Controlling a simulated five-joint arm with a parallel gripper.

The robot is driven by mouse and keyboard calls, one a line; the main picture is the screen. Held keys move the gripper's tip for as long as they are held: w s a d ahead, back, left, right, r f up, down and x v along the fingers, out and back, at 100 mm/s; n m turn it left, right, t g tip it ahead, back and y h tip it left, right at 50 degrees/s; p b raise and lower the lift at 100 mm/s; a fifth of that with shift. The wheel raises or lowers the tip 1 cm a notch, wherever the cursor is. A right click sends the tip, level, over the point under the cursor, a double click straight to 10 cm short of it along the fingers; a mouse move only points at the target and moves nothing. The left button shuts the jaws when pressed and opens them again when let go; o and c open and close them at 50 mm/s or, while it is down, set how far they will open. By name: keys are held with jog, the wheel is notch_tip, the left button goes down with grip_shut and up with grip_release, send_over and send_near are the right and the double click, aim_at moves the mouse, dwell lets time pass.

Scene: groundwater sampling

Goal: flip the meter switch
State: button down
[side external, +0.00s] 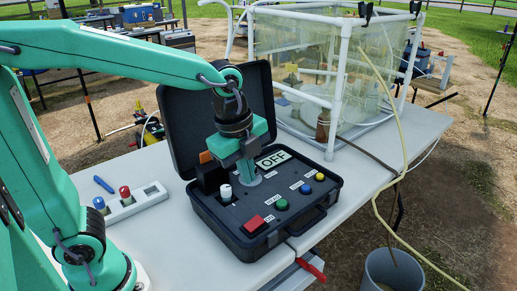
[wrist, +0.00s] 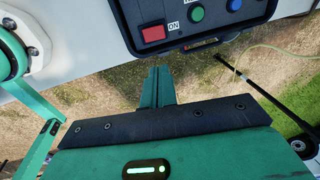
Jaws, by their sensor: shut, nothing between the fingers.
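The meter is an open black case (side external: 205,205) on the white table, with controls on its panel. A red square switch (side external: 255,224) sits at the panel's front left corner; the wrist view shows this red switch (wrist: 153,34) with "ON" printed beside it. A display (side external: 272,159) reads "OFF". My gripper (side external: 250,180) points down over the middle of the panel, behind the red switch, with its fingers together and empty. Whether the tips touch the panel, I cannot tell. In the wrist view my gripper (wrist: 158,68) shows as two closed green fingers.
Green (side external: 281,204), blue (side external: 306,188) and yellow (side external: 319,176) buttons line the panel front. A white knob (side external: 225,192) stands left of my fingers. The raised lid (side external: 185,125) is behind. A white holder (side external: 135,203) lies left; a clear tank (side external: 290,45) stands behind right.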

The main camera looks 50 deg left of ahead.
aim_at(258, 222)
jog(key=shift+f, duration=0.1)
jog(key=w+f, duration=0.1)
jog(key=f, duration=0.8)
jog(key=w+f, duration=0.1)
jog(key=f, duration=0.3)
jog(key=shift+w+f, duration=0.3)
dwell(0.5)
jog(key=shift+w+f+g, duration=0.15)
jog(key=shift+f+g, duration=0.1)
jog(key=shift+g, duration=0.05)
jog(key=shift+s, duration=0.95)
jog(key=shift+r, duration=0.25)
